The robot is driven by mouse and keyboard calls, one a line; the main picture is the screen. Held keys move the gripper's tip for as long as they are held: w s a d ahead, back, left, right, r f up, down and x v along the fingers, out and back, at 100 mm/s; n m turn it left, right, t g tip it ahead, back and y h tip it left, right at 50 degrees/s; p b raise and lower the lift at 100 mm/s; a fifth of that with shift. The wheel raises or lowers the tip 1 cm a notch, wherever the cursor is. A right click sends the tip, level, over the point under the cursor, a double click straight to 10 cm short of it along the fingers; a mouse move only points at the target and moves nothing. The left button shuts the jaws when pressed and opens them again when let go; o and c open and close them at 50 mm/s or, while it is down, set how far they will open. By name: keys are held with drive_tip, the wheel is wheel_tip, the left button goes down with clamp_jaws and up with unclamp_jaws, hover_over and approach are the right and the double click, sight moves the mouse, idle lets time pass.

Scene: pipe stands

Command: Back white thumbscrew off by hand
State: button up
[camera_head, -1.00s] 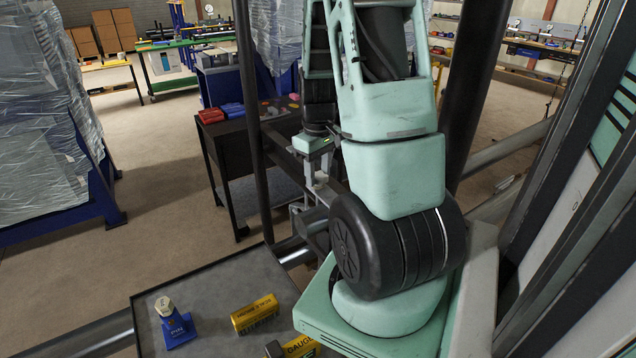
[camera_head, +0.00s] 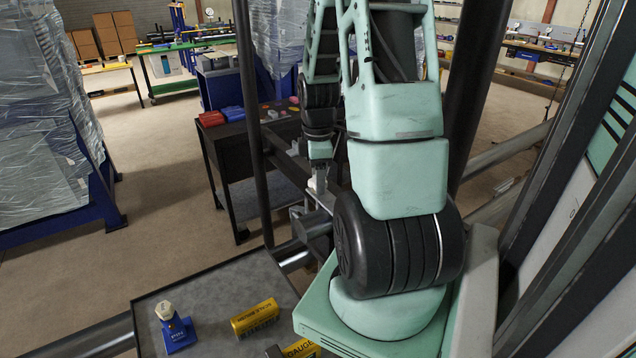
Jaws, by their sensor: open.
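My gripper (camera_head: 318,183) is small in the view, pointing down beside the dark cart and just above a grey metal fitting (camera_head: 312,220) on the pipe stand. It is open, with its fingertips partly hidden behind my arm's black joint. I cannot tell whether the fingers touch anything.
A grey tray (camera_head: 215,292) at the front holds a blue piece with a whitish cap (camera_head: 175,327) and yellow boxes (camera_head: 255,319). A dark upright pipe (camera_head: 250,130) stands left of my arm. A dark cart (camera_head: 222,138) with red and blue items stands behind.

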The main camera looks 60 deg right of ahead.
wheel_tip(320, 180, up, 6)
drive_tip(key=p, duration=0.5)
drive_tip(key=shift+r+p, duration=0.1)
drive_tip(key=shift+p, duration=0.3)
wheel_tip(320, 180, up, 17)
drive_tip(key=b, duration=0.4)
drive_tip(key=shift+r, duration=0.1)
